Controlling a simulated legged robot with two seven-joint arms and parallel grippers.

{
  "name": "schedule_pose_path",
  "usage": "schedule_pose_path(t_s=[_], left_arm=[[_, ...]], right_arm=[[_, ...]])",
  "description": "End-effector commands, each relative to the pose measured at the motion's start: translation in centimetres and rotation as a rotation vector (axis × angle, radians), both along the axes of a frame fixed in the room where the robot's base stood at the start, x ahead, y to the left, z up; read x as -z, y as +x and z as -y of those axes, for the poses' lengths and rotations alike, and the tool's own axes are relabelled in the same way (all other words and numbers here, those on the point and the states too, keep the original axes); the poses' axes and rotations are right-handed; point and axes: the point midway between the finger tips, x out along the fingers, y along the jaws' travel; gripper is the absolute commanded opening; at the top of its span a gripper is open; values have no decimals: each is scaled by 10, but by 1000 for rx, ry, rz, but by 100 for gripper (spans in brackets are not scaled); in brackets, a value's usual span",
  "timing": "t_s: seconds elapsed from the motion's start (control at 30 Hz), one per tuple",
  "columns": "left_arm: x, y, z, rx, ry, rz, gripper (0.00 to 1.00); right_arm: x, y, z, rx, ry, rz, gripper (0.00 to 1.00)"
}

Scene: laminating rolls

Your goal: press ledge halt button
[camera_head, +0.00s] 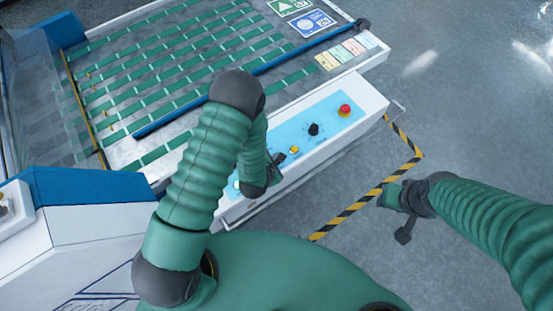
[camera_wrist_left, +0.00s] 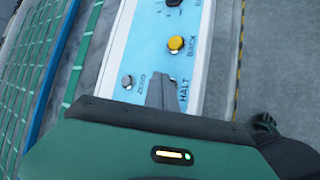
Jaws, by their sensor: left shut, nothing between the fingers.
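The ledge's light-blue control panel (camera_head: 327,118) carries a row of controls. In the left wrist view the label HALT (camera_wrist_left: 183,94) is beside my left gripper's fingers (camera_wrist_left: 161,92). The halt button itself is mostly or wholly hidden behind these fingers. A yellow button (camera_wrist_left: 176,43) marked BACK is further up, and a small dark control (camera_wrist_left: 127,81) marked ZERO is to the left. My left gripper (camera_head: 277,159) is shut and empty, over the panel; I cannot tell whether it touches. My right gripper (camera_head: 399,212) hangs over the floor, away from the panel; its fingers are unclear.
A red button (camera_head: 345,110) on a yellow base and a black knob (camera_head: 313,129) are further along the panel. A green-striped machine bed (camera_head: 180,70) with a blue bar lies behind. Yellow-black floor tape (camera_head: 357,207) borders open grey floor at the right.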

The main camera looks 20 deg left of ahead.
Motion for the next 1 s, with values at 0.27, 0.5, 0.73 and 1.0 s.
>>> schedule_pose_path(t_s=[0.27, 0.5, 0.73, 1.0], left_arm=[[4, 0, 0, 0, 0, 0, 0], [7, 0, 0, -1, -1, 0, 0], [8, 0, 0, -1, -1, 0, 0], [4, 0, 0, -1, 0, -1, 0]], right_arm=[[4, 0, 0, 0, 0, 0, 36], [7, 0, 0, 0, 0, 0, 36], [7, 0, 0, 0, 0, 0, 36], [4, 0, 0, 0, 0, 0, 36]])
